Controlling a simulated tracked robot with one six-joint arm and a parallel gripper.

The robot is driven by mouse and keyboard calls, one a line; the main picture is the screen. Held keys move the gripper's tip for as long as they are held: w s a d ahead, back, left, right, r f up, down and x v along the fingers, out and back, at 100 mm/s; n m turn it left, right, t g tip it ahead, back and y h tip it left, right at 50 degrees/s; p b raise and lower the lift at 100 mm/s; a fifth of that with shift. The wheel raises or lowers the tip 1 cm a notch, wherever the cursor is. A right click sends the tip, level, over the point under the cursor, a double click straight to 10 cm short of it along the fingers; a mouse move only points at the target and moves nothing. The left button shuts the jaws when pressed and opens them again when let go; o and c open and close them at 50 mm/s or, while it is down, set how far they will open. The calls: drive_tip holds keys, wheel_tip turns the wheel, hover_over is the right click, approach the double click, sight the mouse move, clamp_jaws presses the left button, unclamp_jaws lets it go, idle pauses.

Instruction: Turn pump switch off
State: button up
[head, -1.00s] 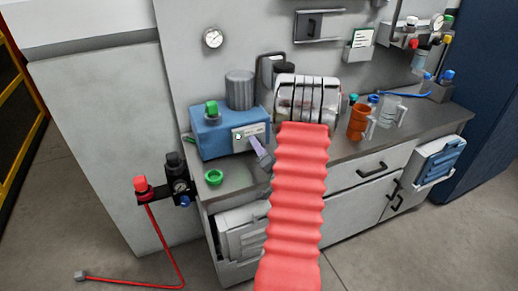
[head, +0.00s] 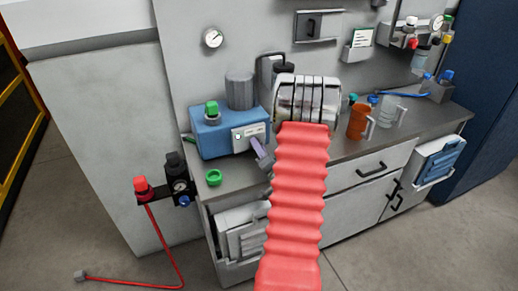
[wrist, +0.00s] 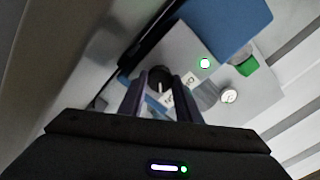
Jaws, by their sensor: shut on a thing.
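The pump is a blue box (head: 223,135) at the left end of the bench, with a white front plate (head: 249,138) and a small green light. In the wrist view the plate (wrist: 258,92) carries labels and a lit green lamp (wrist: 204,63). The dark round pump switch (wrist: 160,76) sits between the two purple fingers of my gripper (wrist: 160,98), which is shut on it. In the head view my gripper (head: 262,152) is at the plate's lower right, and it hides the switch there. The switch's exact setting is hard to read.
A grey cylinder (head: 240,91) stands behind the pump. An orange jug (head: 358,121) and a clear jug (head: 387,116) are farther right. A red-knobbed valve (head: 141,186) hangs left of the bench.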

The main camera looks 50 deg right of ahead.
drive_tip(key=shift+n, duration=0.3)
drive_tip(key=n, duration=0.3)
drive_tip(key=shift+r+n, duration=0.1)
drive_tip(key=shift+n, duration=0.2)
drive_tip(key=n, duration=0.4)
drive_tip(key=shift+w+n, duration=0.1)
drive_tip(key=shift+n, duration=0.2)
drive_tip(key=n, duration=0.4)
drive_tip(key=shift+w+r, duration=0.1)
drive_tip(key=n, duration=0.5)
drive_tip(key=shift+w+a, duration=0.1)
drive_tip(key=shift+a, duration=0.1)
drive_tip(key=o, duration=1.1)
drive_tip(key=shift+c, duration=0.2)
